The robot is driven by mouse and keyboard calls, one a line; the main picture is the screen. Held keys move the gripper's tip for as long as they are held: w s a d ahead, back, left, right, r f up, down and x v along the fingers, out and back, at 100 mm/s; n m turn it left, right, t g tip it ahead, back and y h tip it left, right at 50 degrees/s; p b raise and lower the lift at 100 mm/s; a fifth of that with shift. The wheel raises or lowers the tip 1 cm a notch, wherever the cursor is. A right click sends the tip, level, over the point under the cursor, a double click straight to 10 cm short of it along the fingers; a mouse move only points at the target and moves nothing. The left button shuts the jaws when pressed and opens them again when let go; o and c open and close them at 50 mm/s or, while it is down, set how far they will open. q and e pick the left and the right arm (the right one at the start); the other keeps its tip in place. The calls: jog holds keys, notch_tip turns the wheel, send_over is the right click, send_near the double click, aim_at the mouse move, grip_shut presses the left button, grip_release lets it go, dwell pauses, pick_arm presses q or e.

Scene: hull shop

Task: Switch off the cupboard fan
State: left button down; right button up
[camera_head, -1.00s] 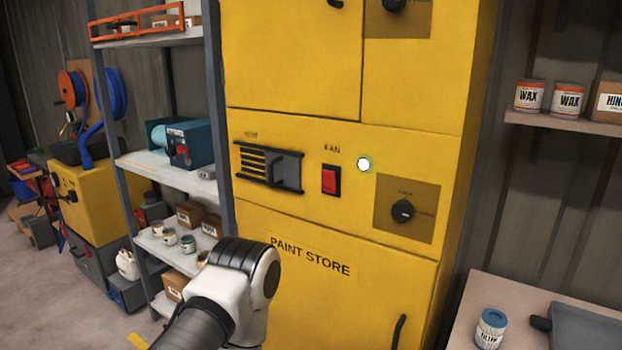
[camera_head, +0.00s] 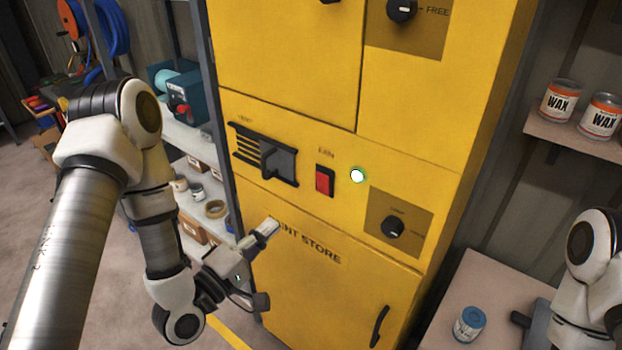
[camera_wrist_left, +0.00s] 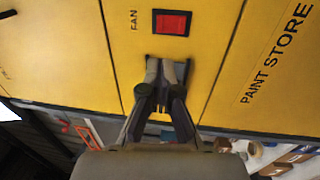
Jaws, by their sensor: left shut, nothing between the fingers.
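The yellow paint store cupboard (camera_head: 290,60) fills the middle of the head view. Its fan switch is a red rocker (camera_head: 324,181) in a dark frame under the FAN label. It also shows at the top of the left wrist view (camera_wrist_left: 171,23). A round lamp (camera_head: 357,175), white with a green rim, sits right of the switch. My left gripper (camera_head: 268,228) is shut and empty, below and left of the switch in the head view. In the left wrist view its fingertips (camera_wrist_left: 165,70) overlap the dark vent slide, apart from the switch in the picture. My right gripper is out of view.
The vent (camera_head: 264,155) with its projecting dark slide is left of the switch. A dark knob (camera_head: 393,227) is lower right. Below are the cupboard door and its handle (camera_head: 379,326). Shelves flank the cupboard; a blue-lidded can (camera_head: 469,324) stands on the right bench.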

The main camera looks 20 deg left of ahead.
pick_arm(q)
jog(key=w+f+b, duration=0.1)
jog(key=w+b, duration=0.1)
pick_arm(e)
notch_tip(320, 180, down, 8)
jog(key=b, duration=0.6)
pick_arm(q)
jog(key=p, duration=0.5)
send_near(321, 179)
jog(key=x, duration=0.6)
jog(key=shift+w+d+r, duration=0.15)
jog(key=shift+w+r, duration=0.1)
jog(key=shift+r, duration=0.1)
jog(key=shift+w+f, duration=0.2)
jog(key=shift+w, duration=0.15)
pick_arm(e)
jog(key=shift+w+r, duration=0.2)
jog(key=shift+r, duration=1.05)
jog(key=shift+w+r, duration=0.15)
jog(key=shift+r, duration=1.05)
pick_arm(q)
jog(key=shift+d, duration=0.1)
